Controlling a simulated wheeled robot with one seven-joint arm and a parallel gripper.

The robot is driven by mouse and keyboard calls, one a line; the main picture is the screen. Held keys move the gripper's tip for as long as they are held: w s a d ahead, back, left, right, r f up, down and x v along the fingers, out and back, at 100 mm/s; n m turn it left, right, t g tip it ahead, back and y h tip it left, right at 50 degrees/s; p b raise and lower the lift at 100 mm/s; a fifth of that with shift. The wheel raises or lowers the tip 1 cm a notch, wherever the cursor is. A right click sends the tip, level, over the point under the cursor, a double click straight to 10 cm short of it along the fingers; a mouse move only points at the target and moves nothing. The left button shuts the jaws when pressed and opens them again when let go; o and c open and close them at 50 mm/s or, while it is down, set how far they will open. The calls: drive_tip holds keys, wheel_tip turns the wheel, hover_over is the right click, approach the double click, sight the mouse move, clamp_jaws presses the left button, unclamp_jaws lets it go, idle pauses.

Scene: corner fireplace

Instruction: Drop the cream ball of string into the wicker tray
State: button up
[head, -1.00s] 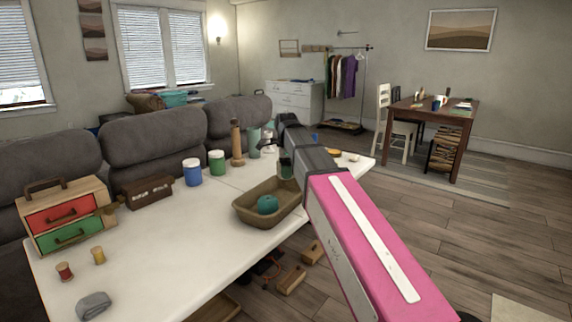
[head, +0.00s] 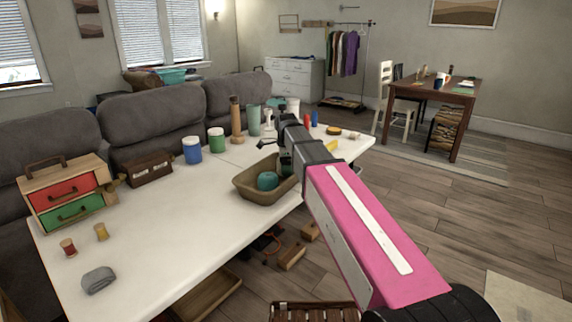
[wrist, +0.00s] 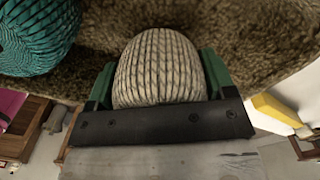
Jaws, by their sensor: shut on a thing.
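The cream ball of string (wrist: 158,68) sits between the green fingers of my gripper (head: 285,163), which is shut on it. The head view hides the ball behind my arm. The brown wicker tray (head: 257,194) stands on the white table, and my gripper is at its right end. In the wrist view the tray (wrist: 255,45) fills the background behind the cream ball. I cannot tell how high the ball is above the tray floor. A teal ball of string (head: 267,181) lies in the tray; it also shows in the wrist view (wrist: 35,32).
The white table (head: 165,230) holds a drawer box (head: 65,200), a blue jar (head: 192,150), a green jar (head: 216,140) and a grey cloth (head: 98,281). A yellow item (head: 332,146) lies beyond my arm.

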drive_tip(key=o, duration=0.9)
drive_tip(key=shift+r, duration=0.15)
